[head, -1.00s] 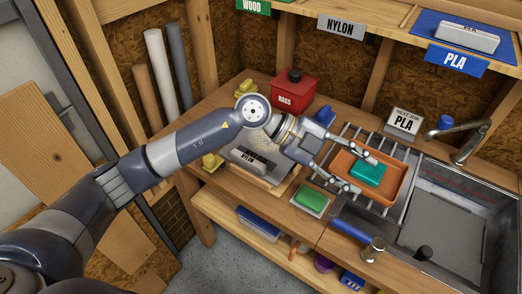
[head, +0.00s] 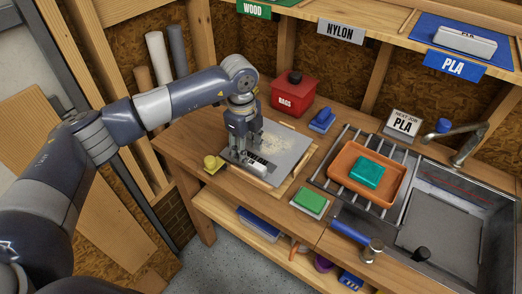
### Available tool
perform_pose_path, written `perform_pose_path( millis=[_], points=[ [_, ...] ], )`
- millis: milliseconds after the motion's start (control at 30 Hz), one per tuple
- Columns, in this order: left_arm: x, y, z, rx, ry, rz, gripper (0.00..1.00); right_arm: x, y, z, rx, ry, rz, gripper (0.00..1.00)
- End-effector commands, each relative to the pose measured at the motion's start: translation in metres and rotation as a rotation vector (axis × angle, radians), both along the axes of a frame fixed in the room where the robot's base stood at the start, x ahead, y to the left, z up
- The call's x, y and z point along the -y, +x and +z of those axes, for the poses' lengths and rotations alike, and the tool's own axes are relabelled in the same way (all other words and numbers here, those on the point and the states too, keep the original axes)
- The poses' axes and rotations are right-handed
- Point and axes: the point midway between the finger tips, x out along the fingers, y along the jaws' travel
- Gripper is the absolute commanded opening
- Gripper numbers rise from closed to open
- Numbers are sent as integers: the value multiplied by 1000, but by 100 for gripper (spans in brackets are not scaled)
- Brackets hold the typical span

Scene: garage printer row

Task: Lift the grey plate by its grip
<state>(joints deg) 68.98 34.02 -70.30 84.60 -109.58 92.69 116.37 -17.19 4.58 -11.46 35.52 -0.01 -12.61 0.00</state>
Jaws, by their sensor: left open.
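The grey plate (head: 287,150) lies flat on a wooden board on the workbench, with pale dust spread over its middle. A light block with a dark label (head: 256,167) sits at its near left edge; I cannot tell whether this is the grip. My left gripper (head: 243,158) points down over that near left part of the plate. It is open, with its fingertips close to the block. Whether they touch it is hidden. My right gripper is not in view.
A yellow-topped item (head: 212,163) stands left of the plate. A red rags bin (head: 294,95) and blue brush (head: 322,120) stand behind it. A green pad (head: 309,200), orange tray (head: 349,156) with teal block, hammer (head: 352,233) and sink (head: 440,235) are to the right.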

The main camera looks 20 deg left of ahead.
Motion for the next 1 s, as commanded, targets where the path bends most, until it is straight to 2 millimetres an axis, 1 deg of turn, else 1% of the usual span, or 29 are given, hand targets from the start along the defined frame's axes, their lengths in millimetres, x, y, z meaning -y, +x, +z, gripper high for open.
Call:
perform_pose_path(
  millis=[67,200,333,433,633,667,700,767,800,833,867,1000],
  points=[
    [0,0,-5,-4,-1,0,43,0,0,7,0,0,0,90],
    [-1,4,-25,-5,0,0,43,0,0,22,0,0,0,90],
    [-1,5,-44,-4,-2,0,43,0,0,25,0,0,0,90],
    [0,6,-50,-1,-2,-1,43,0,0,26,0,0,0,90],
    [0,6,-52,0,-2,-2,43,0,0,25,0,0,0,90],
    [0,6,-52,0,-2,-2,41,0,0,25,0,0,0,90],
    [0,6,-52,0,-3,-2,32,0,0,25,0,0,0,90],
    [0,6,-52,0,-3,-2,18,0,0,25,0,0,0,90],
    [0,6,-52,0,-3,-2,9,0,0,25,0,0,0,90],
    [0,6,-52,0,-3,-2,3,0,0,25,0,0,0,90],
    [0,6,-52,0,-3,-2,0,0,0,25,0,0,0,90],
    [0,6,-51,1,-3,-1,0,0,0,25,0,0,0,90]
  ],
)
